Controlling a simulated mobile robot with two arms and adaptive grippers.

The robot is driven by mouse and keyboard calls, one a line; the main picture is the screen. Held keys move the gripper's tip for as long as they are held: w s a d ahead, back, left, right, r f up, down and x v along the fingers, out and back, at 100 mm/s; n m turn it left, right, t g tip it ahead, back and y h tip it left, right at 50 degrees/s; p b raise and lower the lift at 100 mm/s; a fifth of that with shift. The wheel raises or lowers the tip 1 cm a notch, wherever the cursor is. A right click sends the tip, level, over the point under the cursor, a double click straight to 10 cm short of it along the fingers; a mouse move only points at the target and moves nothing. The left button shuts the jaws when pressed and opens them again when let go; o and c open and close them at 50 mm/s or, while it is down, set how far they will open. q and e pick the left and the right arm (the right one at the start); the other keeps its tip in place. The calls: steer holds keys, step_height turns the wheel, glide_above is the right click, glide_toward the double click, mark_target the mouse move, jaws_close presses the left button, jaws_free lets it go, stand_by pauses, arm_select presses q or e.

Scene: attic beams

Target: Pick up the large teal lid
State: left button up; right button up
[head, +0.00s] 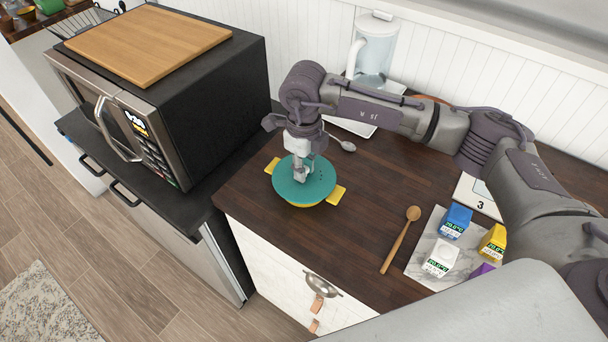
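The large teal lid (318,187) sits on a yellow pot with two yellow handles (337,194) on the dark wooden counter. My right gripper (300,178) points down at the middle of the lid, from above. Its fingertips are at the lid's centre, where the knob is hidden. I cannot tell whether the fingers are closed on it. My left gripper is not in view.
A black microwave (231,92) with a wooden board (150,42) on top stands to the left. A wooden spoon (399,243) and a marble board (425,262) with several small cartons lie to the right. A clear pitcher (373,50) stands behind my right arm.

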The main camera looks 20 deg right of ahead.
jaws_close()
steer(key=shift+r, duration=0.1)
